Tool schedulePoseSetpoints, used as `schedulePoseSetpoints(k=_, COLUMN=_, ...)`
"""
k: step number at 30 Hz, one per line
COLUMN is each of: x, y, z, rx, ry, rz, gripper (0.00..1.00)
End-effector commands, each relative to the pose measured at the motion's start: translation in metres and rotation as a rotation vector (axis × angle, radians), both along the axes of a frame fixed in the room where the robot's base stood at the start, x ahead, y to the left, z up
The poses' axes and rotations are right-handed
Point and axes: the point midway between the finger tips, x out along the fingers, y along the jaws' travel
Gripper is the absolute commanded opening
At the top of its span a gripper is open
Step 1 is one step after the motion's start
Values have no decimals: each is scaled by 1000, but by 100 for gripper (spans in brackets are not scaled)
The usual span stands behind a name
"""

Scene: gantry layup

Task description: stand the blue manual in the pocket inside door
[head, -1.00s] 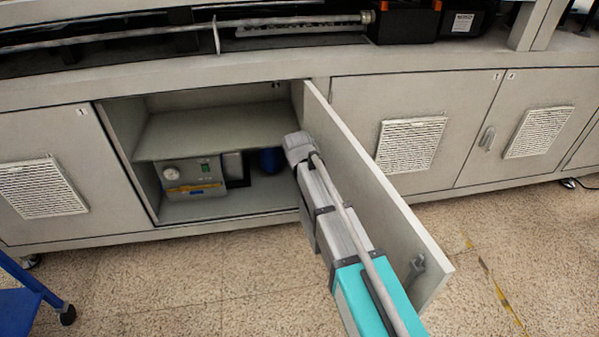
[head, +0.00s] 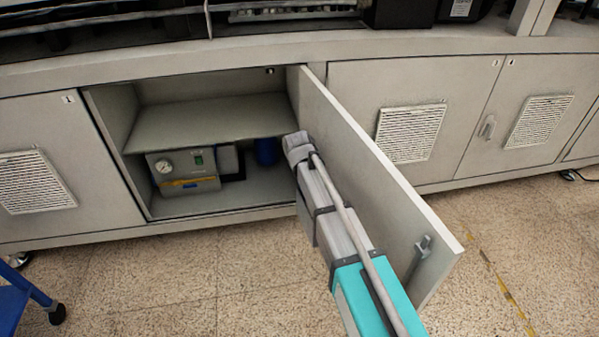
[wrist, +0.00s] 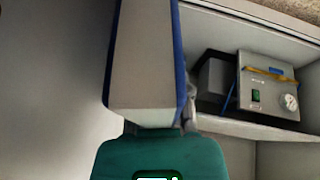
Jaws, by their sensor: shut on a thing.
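My gripper (wrist: 150,128) is shut on the blue manual (wrist: 148,60), which stretches away from it in the wrist view. The manual shows pale page edges between blue covers. In the head view my arm reaches along the inner side of the open grey door (head: 350,165), near its hinge end. The gripper and most or all of the manual are hidden there behind my wrist. A plain grey surface, probably the door's inner face, fills the left of the wrist view. I cannot make out the pocket in either view.
The open cabinet holds a grey box with a gauge (head: 183,172) below a shelf (head: 205,125). A blue thing (head: 266,151) shows behind my wrist; I cannot tell what it is. A latch (head: 419,252) sits near the door's free edge. A blue cart (head: 20,300) stands at lower left.

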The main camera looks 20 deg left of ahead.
Motion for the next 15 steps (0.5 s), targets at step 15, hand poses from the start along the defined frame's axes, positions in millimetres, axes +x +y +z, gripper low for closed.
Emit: schedulePoseSetpoints(k=15, x=4, y=-4, z=-31, rx=0, ry=-1, rz=1, gripper=0)
